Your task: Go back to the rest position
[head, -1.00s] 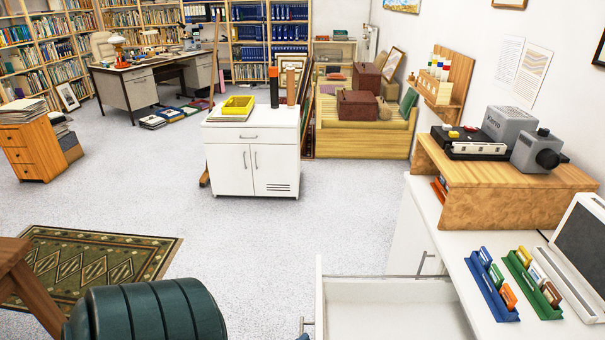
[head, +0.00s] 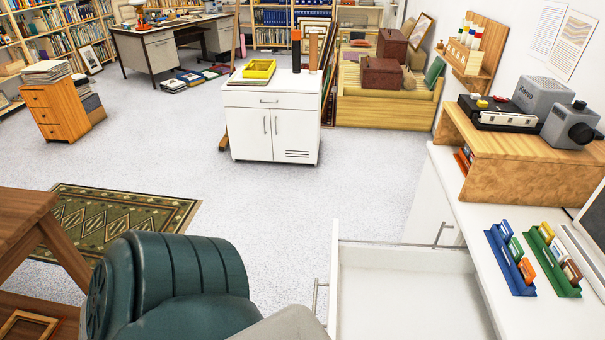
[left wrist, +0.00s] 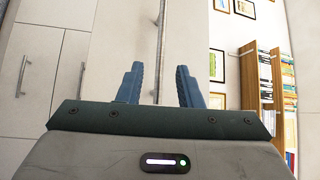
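In the left wrist view my left gripper (left wrist: 160,78) shows two blue fingers standing apart, with nothing held between them. Behind the fingers are white cabinet fronts (left wrist: 40,55) with long metal handles. In the head view neither gripper's fingers show. A grey rounded part at the bottom edge looks like one of my arm links. My right gripper is in no view.
An open, empty white drawer (head: 400,257) juts out at the lower right, below the counter (head: 480,222). A dark green armchair (head: 180,262) stands close at the lower left, beside a wooden table (head: 25,215). Grey floor (head: 330,195) is clear beyond.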

